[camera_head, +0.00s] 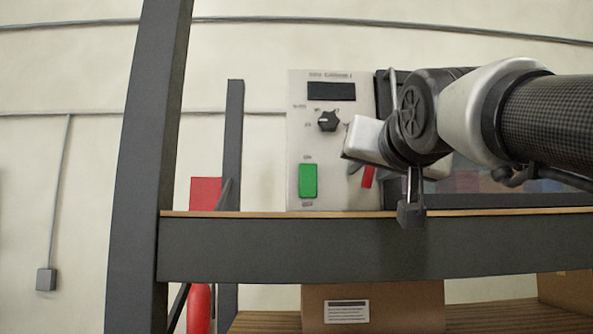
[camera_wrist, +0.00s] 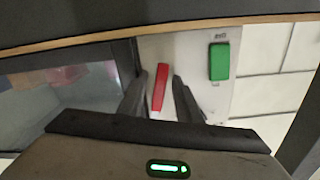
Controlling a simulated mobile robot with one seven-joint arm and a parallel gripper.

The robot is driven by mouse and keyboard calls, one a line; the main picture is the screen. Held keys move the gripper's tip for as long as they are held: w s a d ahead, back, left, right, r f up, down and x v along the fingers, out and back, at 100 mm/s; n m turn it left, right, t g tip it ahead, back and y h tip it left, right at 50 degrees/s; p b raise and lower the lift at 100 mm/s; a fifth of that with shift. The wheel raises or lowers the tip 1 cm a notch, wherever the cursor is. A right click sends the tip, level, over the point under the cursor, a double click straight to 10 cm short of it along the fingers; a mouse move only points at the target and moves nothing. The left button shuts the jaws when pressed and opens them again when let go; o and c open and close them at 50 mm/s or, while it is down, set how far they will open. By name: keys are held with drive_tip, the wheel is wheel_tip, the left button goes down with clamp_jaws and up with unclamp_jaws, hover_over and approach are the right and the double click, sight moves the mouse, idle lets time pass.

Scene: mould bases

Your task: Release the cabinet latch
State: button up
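A red bar-shaped handle (camera_head: 367,177), which may be the latch, shows at the right part of a grey control panel (camera_head: 301,140), partly hidden by my gripper. In the wrist view the red handle (camera_wrist: 159,87) lies slightly tilted between my two dark fingers. My gripper (camera_wrist: 160,88) is open, with a finger on each side of the handle and visible gaps. Whether the fingers are level with it in depth I cannot tell. In the head view my gripper (camera_head: 358,165) is in front of the panel, its fingers mostly hidden.
The panel stands on a dark shelf beam (camera_head: 300,250) with a wooden edge. It carries a green switch (camera_head: 308,181), a black knob (camera_head: 328,121) and a dark display (camera_head: 331,91). A dark post (camera_head: 150,150) stands left. A cardboard box (camera_head: 400,305) is below.

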clamp_jaws()
drive_tip(key=shift+d+f+n+b, duration=0.2)
drive_tip(key=shift+n+b, duration=0.15)
drive_tip(key=shift+n, duration=0.35)
drive_tip(key=shift+d+r+n, duration=0.15)
drive_tip(key=shift+d+n, duration=0.1)
drive_tip(key=shift+n, duration=0.55)
unclamp_jaws()
